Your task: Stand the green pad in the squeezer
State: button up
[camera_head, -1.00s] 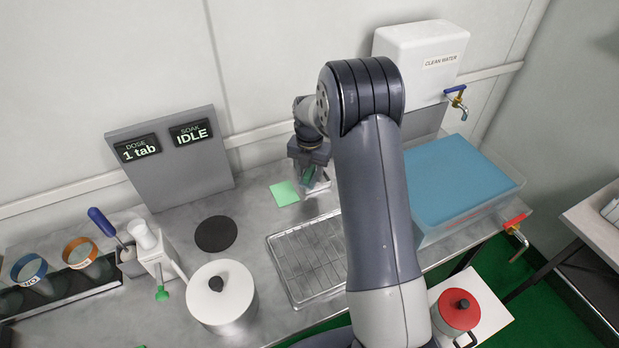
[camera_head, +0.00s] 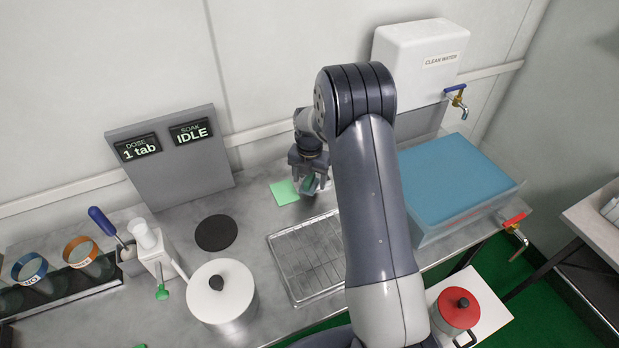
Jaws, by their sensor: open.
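My gripper (camera_head: 308,178) is over the back of the counter, above and just right of a flat light-green square (camera_head: 284,193). Its fingers are open. A small dark-green piece, likely the green pad (camera_head: 309,185), shows low between the fingers, apart from the light-green square. A pale, partly clear thing beside and below it may be the squeezer (camera_head: 323,185). Fingers and arm hide much of both. I cannot tell whether the pad stands inside it or touches a finger.
A wire rack (camera_head: 306,258) lies in front of my gripper. A dark round mat (camera_head: 216,233) and a white lidded pot (camera_head: 221,292) are to the left. A clear tub with blue contents (camera_head: 455,183) is right of my arm. A grey display panel (camera_head: 170,158) stands behind.

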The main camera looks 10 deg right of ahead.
aim_at(310, 177)
jog(key=shift+r, duration=0.1)
notch_tip(310, 177, up, 12)
jog(key=shift+b, duration=0.3)
dwell(0.3)
notch_tip(310, 177, down, 13)
jog(key=shift+r, duration=2.55)
